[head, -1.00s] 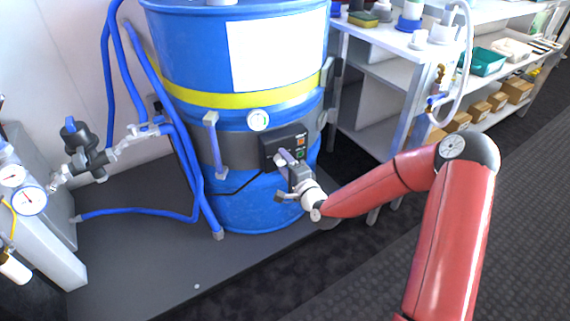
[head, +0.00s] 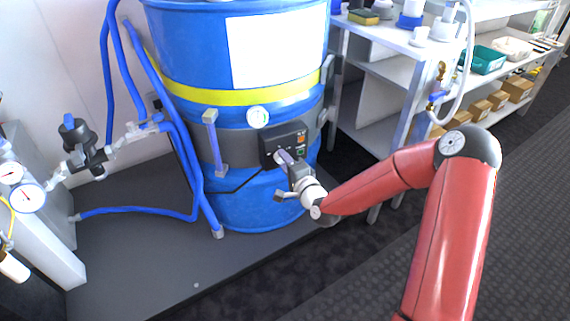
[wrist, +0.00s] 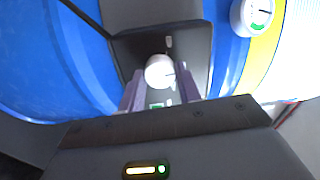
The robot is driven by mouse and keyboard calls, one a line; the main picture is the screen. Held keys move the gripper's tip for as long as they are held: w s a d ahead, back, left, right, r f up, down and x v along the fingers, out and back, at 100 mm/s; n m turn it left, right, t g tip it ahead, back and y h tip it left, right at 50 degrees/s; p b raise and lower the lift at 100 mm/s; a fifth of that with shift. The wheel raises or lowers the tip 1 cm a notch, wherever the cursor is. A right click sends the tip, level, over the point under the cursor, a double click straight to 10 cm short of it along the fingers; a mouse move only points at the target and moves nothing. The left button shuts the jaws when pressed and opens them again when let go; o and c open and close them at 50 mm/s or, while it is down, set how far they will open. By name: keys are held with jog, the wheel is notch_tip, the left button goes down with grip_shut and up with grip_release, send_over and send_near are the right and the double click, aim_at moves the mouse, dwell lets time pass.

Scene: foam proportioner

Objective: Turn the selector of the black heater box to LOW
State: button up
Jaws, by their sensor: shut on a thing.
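The black heater box (head: 292,136) is mounted on the grey band around the blue drum (head: 255,205). It also shows in the wrist view (wrist: 190,45). The selector, a round pale knob (wrist: 158,69) with a small dark mark toward its right side, is on the box face. My gripper (head: 281,157) is at the lower part of the box. In the wrist view my gripper's two fingers (wrist: 160,92) stand on either side of the knob, shut on it. The knob is mostly hidden by the fingers in the head view. The box's lettering is too small to read.
A round gauge (head: 257,117) sits on the drum just left of the box. A vertical sight tube (head: 215,145) and blue hoses (head: 185,150) are further left. A metal shelf (head: 385,130) stands to the right. Dark floor is open in front.

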jog(key=n+b, duration=0.5)
jog(key=shift+f, duration=0.25)
jog(key=n+b, duration=0.3)
jog(key=shift+b, duration=0.3)
jog(key=shift+r+n+h+b, duration=0.15)
jog(key=shift+n+h+b, duration=0.15)
jog(key=shift+n+b, duration=0.95)
jog(key=o, duration=1)
jog(key=shift+r, duration=0.1)
jog(key=shift+c, duration=0.2)
jog(key=shift+s, duration=0.15)
jog(key=v, duration=0.7)
jog(key=shift+s+d, duration=0.2)
jog(key=shift+s, duration=0.05)
jog(key=shift+r+n, duration=0.2)
jog(key=shift+n, duration=0.05)
